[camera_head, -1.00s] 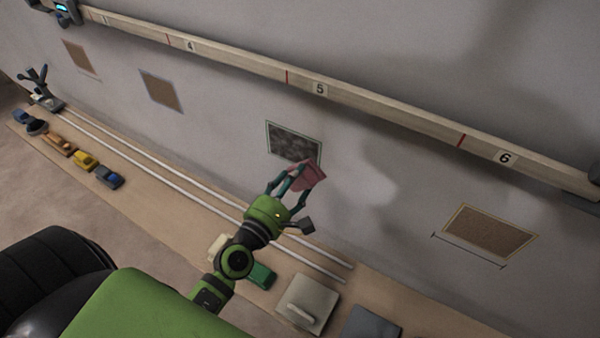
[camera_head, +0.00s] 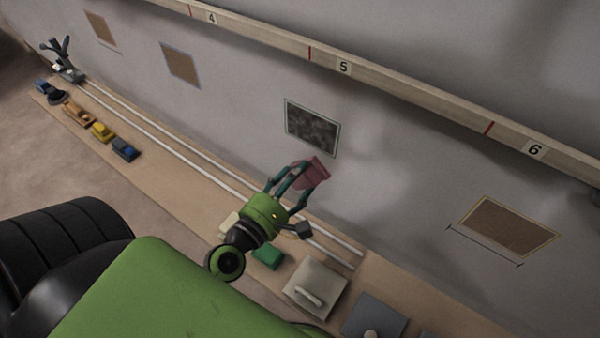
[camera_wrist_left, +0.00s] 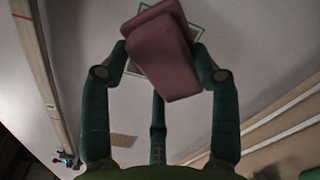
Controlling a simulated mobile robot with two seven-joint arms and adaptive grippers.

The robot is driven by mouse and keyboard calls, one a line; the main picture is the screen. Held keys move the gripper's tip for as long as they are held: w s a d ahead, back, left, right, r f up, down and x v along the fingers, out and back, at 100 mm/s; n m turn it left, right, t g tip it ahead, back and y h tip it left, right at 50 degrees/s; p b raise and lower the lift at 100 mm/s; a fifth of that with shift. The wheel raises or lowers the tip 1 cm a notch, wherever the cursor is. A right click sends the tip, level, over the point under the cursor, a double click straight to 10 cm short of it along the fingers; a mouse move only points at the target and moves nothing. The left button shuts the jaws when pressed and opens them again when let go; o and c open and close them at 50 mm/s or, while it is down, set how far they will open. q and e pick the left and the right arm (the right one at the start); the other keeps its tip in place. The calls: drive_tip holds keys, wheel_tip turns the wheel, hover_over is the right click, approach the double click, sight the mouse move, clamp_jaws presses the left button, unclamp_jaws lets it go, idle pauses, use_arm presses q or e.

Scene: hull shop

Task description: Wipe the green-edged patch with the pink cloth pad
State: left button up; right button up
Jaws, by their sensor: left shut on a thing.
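The green-edged patch (camera_head: 311,126) is a dark, mottled square on the grey wall, below the number 5 on the rail. The pink cloth pad (camera_head: 317,171) is between the fingers of my left gripper (camera_head: 303,178). In the left wrist view the fingers are shut on the pad (camera_wrist_left: 163,52), which is tilted. In the head view the pad appears just below the patch's lower right corner; I cannot tell whether it touches the wall. My right gripper is not in view.
A numbered rail (camera_head: 400,85) runs along the wall above. Brown patches lie left (camera_head: 181,65) and right (camera_head: 508,226). The shelf below holds several small sanders or blocks, such as a blue one (camera_head: 125,149), and a pale block with a handle (camera_head: 314,287).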

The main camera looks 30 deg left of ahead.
use_arm(q)
drive_tip(key=shift+s+a+b, duration=0.15)
drive_tip(key=shift+s+b, duration=0.85)
drive_tip(key=shift+s, duration=1)
